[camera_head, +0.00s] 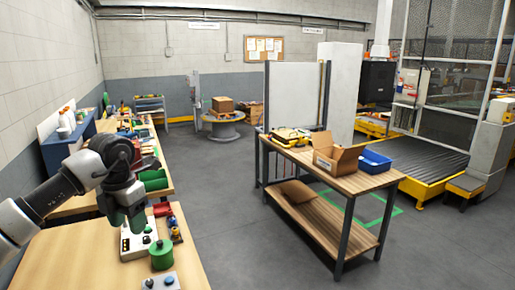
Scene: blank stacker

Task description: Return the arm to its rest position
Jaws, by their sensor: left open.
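My left arm comes in from the left, bends at a dark joint and hangs down over the near wooden workbench (75,255). Its left gripper (135,222) points down, open, above the left part of a white panel with buttons (128,250). Nothing shows between its fingers, though they are small and dark here. My right gripper is not in view.
Small red and yellow parts (174,233) lie right of the panel, and a grey button box (160,282) is at the front. More bench with green bins (154,182) runs behind. A table with a cardboard box (336,158) and blue bin (374,162) stands right. Open floor (240,220) lies between.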

